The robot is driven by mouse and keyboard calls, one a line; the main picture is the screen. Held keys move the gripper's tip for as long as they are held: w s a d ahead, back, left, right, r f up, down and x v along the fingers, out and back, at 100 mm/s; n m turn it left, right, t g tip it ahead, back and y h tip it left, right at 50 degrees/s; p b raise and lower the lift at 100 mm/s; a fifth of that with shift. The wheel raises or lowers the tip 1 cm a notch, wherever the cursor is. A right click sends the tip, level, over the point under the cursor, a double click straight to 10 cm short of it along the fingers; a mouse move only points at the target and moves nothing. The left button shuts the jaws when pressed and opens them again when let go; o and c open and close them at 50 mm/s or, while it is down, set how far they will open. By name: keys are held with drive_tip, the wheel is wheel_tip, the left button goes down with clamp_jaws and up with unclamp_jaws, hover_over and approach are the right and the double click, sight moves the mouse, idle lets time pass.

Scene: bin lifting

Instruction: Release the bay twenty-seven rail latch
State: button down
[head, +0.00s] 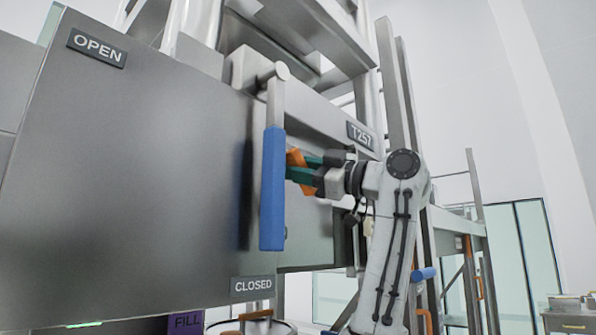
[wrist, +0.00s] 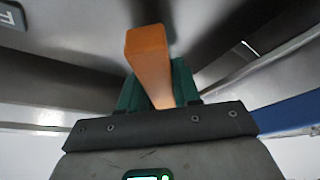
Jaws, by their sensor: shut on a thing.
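An orange bar, seemingly the rail latch's handle (head: 296,158), sticks out beside the grey panel, just right of a long blue lever grip. It also shows in the wrist view (wrist: 147,52), standing up between the green fingers. My gripper (head: 304,169) has its green fingers closed around the orange bar from the right; in the wrist view my gripper (wrist: 157,88) has a finger on each side of it. The bar's base and what it fastens to are hidden behind my fingers and the blue grip. No label reading twenty-seven is legible.
The blue lever grip (head: 272,190) hangs upright close left of my fingers. OPEN (head: 97,48) and CLOSED (head: 253,285) plates mark the large grey panel (head: 130,170). A T257 plate (head: 360,135) is above my wrist. Metal posts stand behind my arm; open floor lies right.

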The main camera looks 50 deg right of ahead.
drive_tip(key=n+p, duration=0.1)
drive_tip(key=n, duration=0.1)
drive_tip(key=r+n+g+p, duration=0.1)
drive_tip(key=n, duration=0.1)
drive_tip(key=d+n+g+y+p, duration=0.1)
drive_tip(key=n, duration=0.1)
drive_tip(key=shift+r, duration=0.25)
drive_tip(key=shift+r+n+g+p, duration=0.15)
drive_tip(key=shift+n+g+p, duration=0.3)
drive_tip(key=shift+n+p, duration=0.5)
drive_tip(key=shift+r+n+g+p, duration=0.1)
drive_tip(key=shift+n+g+p, duration=0.45)
drive_tip(key=shift+n, duration=0.6)
drive_tip(key=shift+a, duration=0.1)
drive_tip(key=c, duration=0.9)
unclamp_jaws()
drive_tip(key=b+v, duration=0.2)
drive_tip(key=v, duration=0.9)
drive_tip(key=shift+a+b, duration=0.1)
drive_tip(key=shift+b, duration=0.2)
drive_tip(key=shift+w, duration=0.1)
